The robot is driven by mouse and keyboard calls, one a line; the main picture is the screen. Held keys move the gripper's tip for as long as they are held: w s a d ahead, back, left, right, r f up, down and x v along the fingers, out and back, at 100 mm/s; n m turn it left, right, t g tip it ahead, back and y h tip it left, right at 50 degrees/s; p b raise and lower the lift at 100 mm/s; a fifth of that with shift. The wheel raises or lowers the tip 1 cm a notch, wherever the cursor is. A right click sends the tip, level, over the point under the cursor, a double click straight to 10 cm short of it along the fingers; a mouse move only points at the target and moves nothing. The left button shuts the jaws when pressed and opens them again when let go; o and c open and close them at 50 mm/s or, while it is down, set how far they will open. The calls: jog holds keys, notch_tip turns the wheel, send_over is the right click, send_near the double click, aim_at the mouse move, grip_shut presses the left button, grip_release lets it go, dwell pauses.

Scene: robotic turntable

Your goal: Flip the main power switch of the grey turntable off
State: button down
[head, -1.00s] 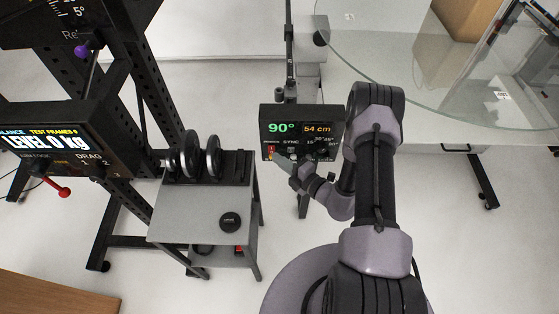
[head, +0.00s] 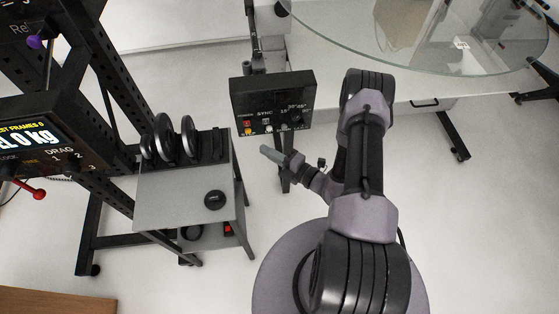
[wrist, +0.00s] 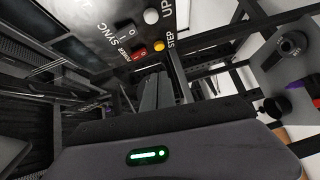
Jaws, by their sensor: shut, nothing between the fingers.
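The black control box (head: 272,90) stands near the centre of the head view, and its two displays are dark. The power switch (head: 247,123) is at the left of its panel, above a yellow button. In the wrist view, the switch (wrist: 137,52) shows beside the POWER label, with the yellow STEP button (wrist: 159,46) to its right. My gripper (head: 267,151) is shut and empty, below and in front of the panel, apart from it. Its fingers (wrist: 154,92) point toward the panel in the wrist view. The large round glass top (head: 440,62) is at upper right.
A grey stand (head: 180,195) with black weight discs is left of my gripper. A black frame with a lit display (head: 38,135) and red lever (head: 27,190) is at far left. Open floor lies below the box.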

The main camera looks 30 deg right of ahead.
jog(key=s+d, duration=0.2)
jog(key=s, duration=0.1)
jog(key=s+f+p, duration=0.1)
jog(key=shift+s+d, duration=0.35)
jog(key=shift+d, duration=0.05)
